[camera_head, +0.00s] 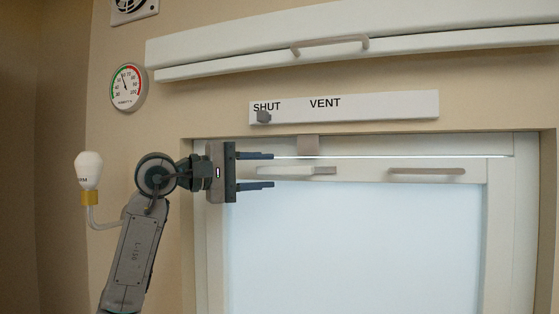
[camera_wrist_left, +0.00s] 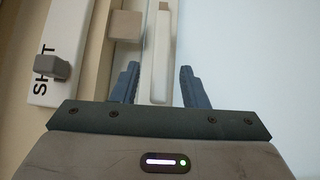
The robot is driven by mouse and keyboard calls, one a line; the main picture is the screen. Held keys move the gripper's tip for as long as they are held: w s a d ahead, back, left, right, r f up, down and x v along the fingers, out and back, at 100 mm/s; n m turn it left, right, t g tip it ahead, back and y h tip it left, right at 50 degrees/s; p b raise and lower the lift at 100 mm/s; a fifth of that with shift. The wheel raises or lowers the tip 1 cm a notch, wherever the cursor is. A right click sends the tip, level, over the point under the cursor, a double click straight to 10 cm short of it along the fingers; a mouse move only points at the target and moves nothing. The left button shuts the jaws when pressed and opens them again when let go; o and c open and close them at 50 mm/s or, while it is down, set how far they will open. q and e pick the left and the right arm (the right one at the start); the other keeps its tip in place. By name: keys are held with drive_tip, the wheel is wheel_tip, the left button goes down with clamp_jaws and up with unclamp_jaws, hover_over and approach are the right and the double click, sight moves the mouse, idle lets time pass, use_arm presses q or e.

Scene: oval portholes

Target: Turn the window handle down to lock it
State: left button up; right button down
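The window handle (camera_head: 297,171) is a pale bar lying roughly level on the window's upper rail, left of centre. It also shows in the left wrist view (camera_wrist_left: 160,45), its near end between my fingers. My left gripper (camera_head: 272,170) is open at the handle's left end, one finger above and one below. In the left wrist view the gripper (camera_wrist_left: 158,68) shows gaps between the handle and both fingers, the left one narrower. Contact is not visible. The window (camera_head: 350,250) looks closed, with a bright line along its top edge. My right gripper is not in view.
A brown grab bar (camera_head: 427,171) sits right of the handle on the same rail. A tan block (camera_head: 308,145) is on the frame above. A SHUT/VENT strip (camera_head: 370,106) carries a grey slider (camera_head: 263,116) under SHUT. A gauge (camera_head: 129,87) and lamp (camera_head: 89,170) are left.

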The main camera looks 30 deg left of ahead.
sight(272, 171)
use_arm(q)
drive_tip(key=p+x, duration=0.1)
drive_tip(key=x, duration=0.3)
drive_tip(key=shift+w, duration=0.15)
drive_tip(key=shift+w+f, duration=0.1)
drive_tip(key=c, duration=0.4)
clamp_jaws()
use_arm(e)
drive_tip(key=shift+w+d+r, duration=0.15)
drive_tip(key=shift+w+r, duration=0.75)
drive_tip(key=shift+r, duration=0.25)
